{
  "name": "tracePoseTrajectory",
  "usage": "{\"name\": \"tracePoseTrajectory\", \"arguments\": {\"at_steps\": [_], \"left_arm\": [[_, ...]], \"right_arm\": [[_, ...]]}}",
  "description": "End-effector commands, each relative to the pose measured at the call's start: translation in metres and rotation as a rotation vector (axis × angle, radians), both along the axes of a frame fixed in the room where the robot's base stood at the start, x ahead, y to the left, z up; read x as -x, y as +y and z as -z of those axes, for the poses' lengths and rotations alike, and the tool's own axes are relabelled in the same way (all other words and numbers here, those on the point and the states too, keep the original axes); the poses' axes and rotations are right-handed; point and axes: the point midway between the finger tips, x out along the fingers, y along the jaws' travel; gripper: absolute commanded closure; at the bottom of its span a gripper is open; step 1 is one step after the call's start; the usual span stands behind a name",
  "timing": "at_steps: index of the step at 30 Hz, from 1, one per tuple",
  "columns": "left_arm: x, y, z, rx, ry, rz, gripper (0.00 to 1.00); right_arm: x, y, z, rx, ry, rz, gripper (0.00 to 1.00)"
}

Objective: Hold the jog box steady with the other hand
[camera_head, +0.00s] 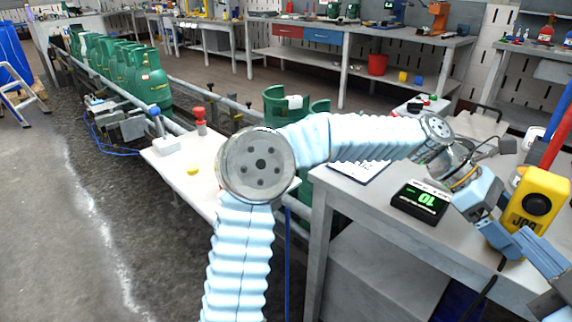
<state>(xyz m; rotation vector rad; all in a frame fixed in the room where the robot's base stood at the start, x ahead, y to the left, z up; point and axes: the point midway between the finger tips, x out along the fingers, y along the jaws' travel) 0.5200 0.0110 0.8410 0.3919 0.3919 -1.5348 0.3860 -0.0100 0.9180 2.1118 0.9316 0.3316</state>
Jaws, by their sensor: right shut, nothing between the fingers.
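The yellow jog box (538,187), with a round black knob and the letters JOG, stands upright on the grey bench at the right. My left arm crosses the picture from the bottom, bends at its elbow and reaches right. Its gripper (478,193) is left of the jog box, and its fingers cannot be made out. My right gripper (502,238) comes in from the lower right, low in front of the jog box. It is shut with nothing in it. It overlaps the box's lower front in the picture; I cannot tell whether it touches.
A black display with green digits (420,203) and a paper sheet (358,170) lie on the grey bench (345,205). Green gas cylinders (148,82) line the conveyor at the left.

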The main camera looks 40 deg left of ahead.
Motion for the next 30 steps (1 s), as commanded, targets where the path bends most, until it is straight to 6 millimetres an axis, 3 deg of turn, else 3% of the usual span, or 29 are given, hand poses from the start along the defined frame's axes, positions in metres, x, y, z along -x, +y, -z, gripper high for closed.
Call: {"name": "tracePoseTrajectory", "arguments": {"at_steps": [8, 21, 30], "left_arm": [[0.000, 0.007, -0.004, 0.000, -0.001, -0.002, 0.12], [-0.001, 0.087, -0.047, 0.001, -0.001, -0.003, 0.12], [0.000, 0.106, -0.058, 0.000, 0.000, 0.000, 0.12]], "right_arm": [[0.000, 0.000, 0.000, 0.000, 0.000, 0.000, 1.00], [0.000, 0.000, 0.000, 0.000, 0.000, 0.000, 1.00], [0.000, 0.000, 0.000, 0.000, 0.000, 0.000, 1.00]]}}
